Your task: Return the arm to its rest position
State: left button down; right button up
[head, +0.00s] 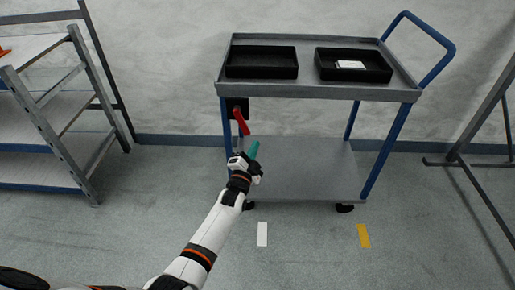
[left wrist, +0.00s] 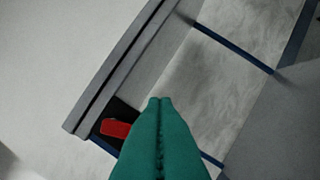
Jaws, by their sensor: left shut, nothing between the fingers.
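My left gripper (head: 254,149) has teal fingers. It is stretched forward in front of the cart, below the red handle in the head view. The left wrist view shows its two teal fingers (left wrist: 160,105) pressed together with nothing between them. My white left arm comes up from the bottom left in the head view. My right gripper does not show in either view.
A grey cart (head: 290,88) with blue legs holds two black trays (head: 262,75); the right one has a white item (head: 350,64). A red handle (head: 241,121) on a black plate hangs at its left. Shelving (head: 50,128) stands left. White and yellow floor marks (head: 364,236) lie in front.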

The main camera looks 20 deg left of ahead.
pick_arm(q)
jog(key=shift+f, duration=0.1)
jog(key=shift+w, duration=0.1)
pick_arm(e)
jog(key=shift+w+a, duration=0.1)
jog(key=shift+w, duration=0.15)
pick_arm(q)
jog(key=s+f+n+g+p, duration=0.6)
jog(key=s+f+g, duration=0.4)
jog(key=s+f, duration=1.4)
jog(key=s+f+n+g+p, duration=0.1)
jog(key=s+f+g+p, duration=0.1)
jog(key=s, duration=0.9)
jog(key=s+a+f+n+g+p, duration=0.1)
jog(key=s+f+g, duration=0.3)
jog(key=s, duration=0.8)
jog(key=s+a+f+n+g+p, duration=0.1)
jog(key=s+f+g+p, duration=0.2)
jog(key=s, duration=0.9)
jog(key=shift+n+p, duration=0.3)
jog(key=shift+p, duration=0.1)
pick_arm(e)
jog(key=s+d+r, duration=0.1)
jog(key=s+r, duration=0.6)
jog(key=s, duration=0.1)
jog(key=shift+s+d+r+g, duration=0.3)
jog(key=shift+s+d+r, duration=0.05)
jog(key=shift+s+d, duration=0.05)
